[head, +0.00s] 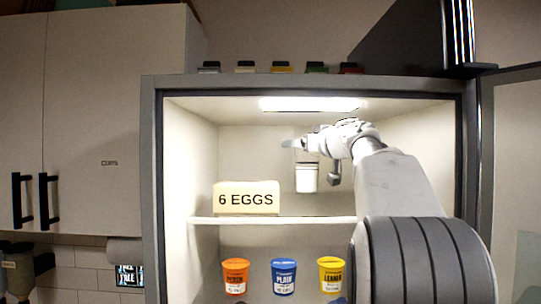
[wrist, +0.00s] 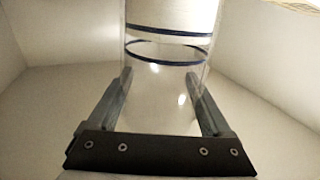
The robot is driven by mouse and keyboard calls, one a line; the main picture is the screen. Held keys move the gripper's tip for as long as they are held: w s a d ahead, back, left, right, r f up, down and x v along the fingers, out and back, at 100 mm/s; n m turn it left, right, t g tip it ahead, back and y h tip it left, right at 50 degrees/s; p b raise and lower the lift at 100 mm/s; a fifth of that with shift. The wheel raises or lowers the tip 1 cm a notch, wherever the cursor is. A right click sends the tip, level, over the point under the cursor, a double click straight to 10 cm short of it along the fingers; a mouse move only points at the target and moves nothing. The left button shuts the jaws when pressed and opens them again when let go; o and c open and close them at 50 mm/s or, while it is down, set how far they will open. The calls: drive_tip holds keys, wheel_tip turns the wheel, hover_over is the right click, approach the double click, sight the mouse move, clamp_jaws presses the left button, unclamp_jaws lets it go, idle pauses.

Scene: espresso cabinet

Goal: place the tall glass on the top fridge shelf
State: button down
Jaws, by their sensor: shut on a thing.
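My gripper (head: 303,146) is inside the upper part of the open fridge, shut on the tall glass. The glass (head: 307,178) looks pale and upright in the head view, its base clearly above the top shelf (head: 300,220). In the wrist view the clear glass (wrist: 160,105) with dark blue rings sits between the two fingers of my gripper (wrist: 159,76). The fingers grip its sides.
An egg box (head: 246,199) marked "6 EGGS" stands on the top shelf, left of the glass. Orange (head: 235,276), blue (head: 283,277) and yellow (head: 331,275) tubs are below the shelf. The fridge door (head: 512,180) is open at right. The shelf right of the eggs looks clear.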

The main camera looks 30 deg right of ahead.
sight(314, 158)
drive_tip(key=w+f+p, duration=0.1)
drive_tip(key=w+f, duration=0.2)
drive_tip(key=w, duration=0.2)
drive_tip(key=shift+d+f, duration=0.15)
drive_tip(key=shift+f, duration=0.05)
drive_tip(key=shift+w+f, duration=0.1)
idle(0.4)
unclamp_jaws()
drive_tip(key=shift+f, duration=0.1)
drive_tip(key=s+b, duration=0.1)
drive_tip(key=s, duration=0.7)
drive_tip(key=s+b, duration=0.1)
drive_tip(key=s, duration=0.3)
drive_tip(key=shift+a+b, duration=0.3)
drive_tip(key=shift+a, duration=0.05)
